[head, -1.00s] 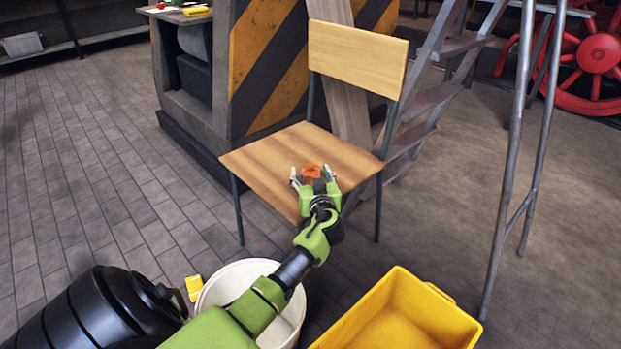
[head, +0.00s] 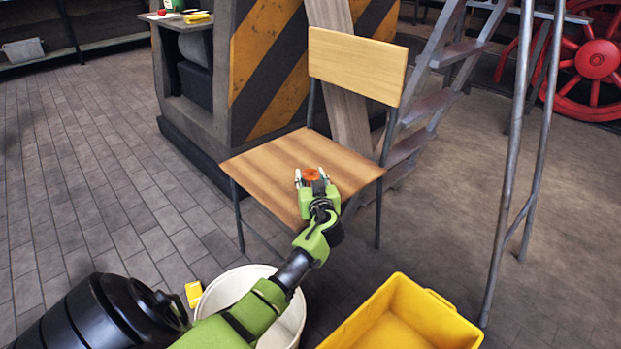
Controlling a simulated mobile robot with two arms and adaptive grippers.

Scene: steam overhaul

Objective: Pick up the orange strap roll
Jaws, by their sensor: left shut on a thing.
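The orange strap roll (head: 311,174) is a small round orange thing at the seat of the wooden chair (head: 265,165). My left gripper (head: 311,176) reaches over the seat's front right part from below. Its two fingers are shut on the roll, one on each side of it. I cannot tell whether the roll still touches the seat. My right gripper is not in view.
A white bucket (head: 215,290) stands under my left arm, with a small yellow thing (head: 193,294) beside it. A yellow crate (head: 440,322) stands at the lower right. A metal stepladder (head: 505,190) rises right of the chair. Tiled floor lies clear at left.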

